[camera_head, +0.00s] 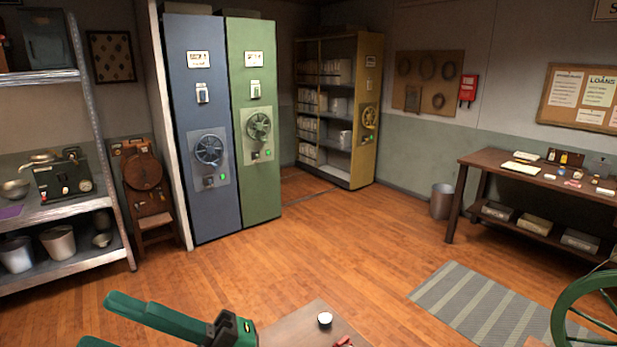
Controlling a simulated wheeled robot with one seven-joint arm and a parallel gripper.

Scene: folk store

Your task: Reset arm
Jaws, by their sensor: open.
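My gripper (97,320) is at the bottom left of the head view, in front of the wooden floor. Its two green fingers point left and stand apart, with nothing seen between them. The lower finger is partly cut off by the bottom edge. A dark and green part of my arm (232,330) is to the right of the fingers, and the rest of the arm is out of view.
A small table (292,329) at bottom centre, close to my arm, holds a white-topped round item (325,320) and a red item (344,341). Metal shelves (70,212) stand left, a wooden bench (487,163) right. The middle floor (330,235) is clear.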

